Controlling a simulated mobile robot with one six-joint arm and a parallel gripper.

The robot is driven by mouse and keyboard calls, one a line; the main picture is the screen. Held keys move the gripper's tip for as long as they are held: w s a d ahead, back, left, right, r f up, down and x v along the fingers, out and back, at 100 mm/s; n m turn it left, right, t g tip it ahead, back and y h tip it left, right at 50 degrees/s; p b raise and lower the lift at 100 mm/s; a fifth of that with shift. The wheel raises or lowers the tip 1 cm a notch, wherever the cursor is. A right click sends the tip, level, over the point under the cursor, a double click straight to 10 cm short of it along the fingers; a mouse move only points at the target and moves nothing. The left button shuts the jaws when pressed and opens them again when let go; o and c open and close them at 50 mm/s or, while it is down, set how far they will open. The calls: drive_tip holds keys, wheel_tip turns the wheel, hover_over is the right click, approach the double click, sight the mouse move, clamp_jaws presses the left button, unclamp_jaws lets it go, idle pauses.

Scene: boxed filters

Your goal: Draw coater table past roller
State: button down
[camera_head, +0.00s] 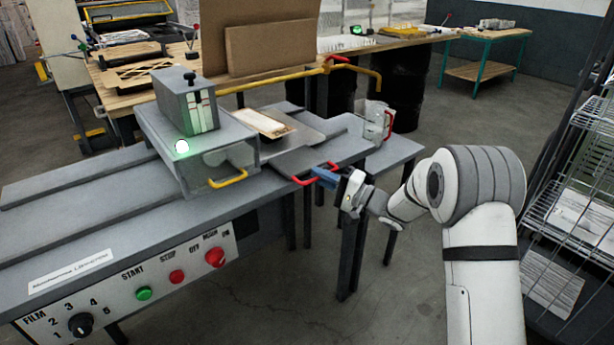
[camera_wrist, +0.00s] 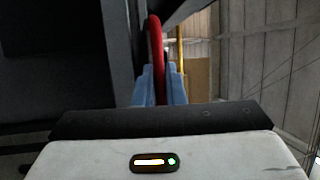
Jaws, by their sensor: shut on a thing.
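The coater (camera_head: 195,140) is a grey machine with a green light and a yellow handle, on a long grey bench. Its flat grey sliding table (camera_head: 300,160) sticks out to the right of the housing and carries a pale boxed filter (camera_head: 262,122). A red handle (camera_head: 312,177) is on the table's front edge. My gripper (camera_head: 325,176) is at this handle. In the wrist view, its blue fingers (camera_wrist: 160,88) are shut around the red handle (camera_wrist: 155,50). The roller is hidden inside the housing.
A control panel with knobs and buttons (camera_head: 130,290) is on the bench front. A yellow rail (camera_head: 285,82) runs behind. A wire rack (camera_head: 575,190) stands at right.

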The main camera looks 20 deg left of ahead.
drive_tip(key=shift+w, duration=0.2)
drive_tip(key=shift+r, duration=0.1)
drive_tip(key=c, duration=1.5)
unclamp_jaws()
drive_tip(key=v, duration=0.7)
drive_tip(key=shift+d+p, duration=0.3)
drive_tip(key=shift+d, duration=0.1)
